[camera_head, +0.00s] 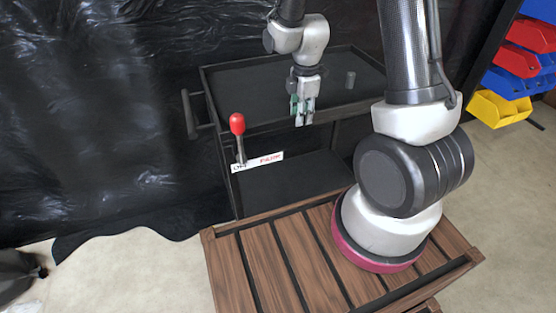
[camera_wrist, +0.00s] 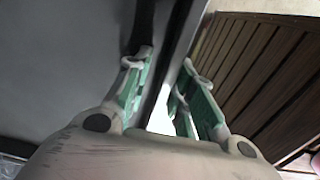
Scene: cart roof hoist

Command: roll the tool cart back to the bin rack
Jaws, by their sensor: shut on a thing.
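The black tool cart (camera_head: 222,80) stands in front of my wooden deck, with a top tray and a lower shelf. A bar handle (camera_head: 189,115) is on its left end. A red-knobbed lever (camera_head: 238,125) stands roughly upright at its near left, by a white label (camera_head: 258,162) too small to read surely. My gripper (camera_head: 304,112) points down at the near rim of the top tray. In the wrist view the green-padded fingers (camera_wrist: 165,95) are on either side of the dark rim, shut on it. The bin rack's blue, red and yellow bins (camera_head: 500,108) show at the upper right.
A small grey cylinder (camera_head: 350,80) stands on the tray. Black plastic sheeting (camera_head: 90,120) hangs behind and left of the cart and spreads onto the floor. A dark object (camera_head: 18,275) is at the lower left. Pale floor (camera_head: 500,190) is clear at the right.

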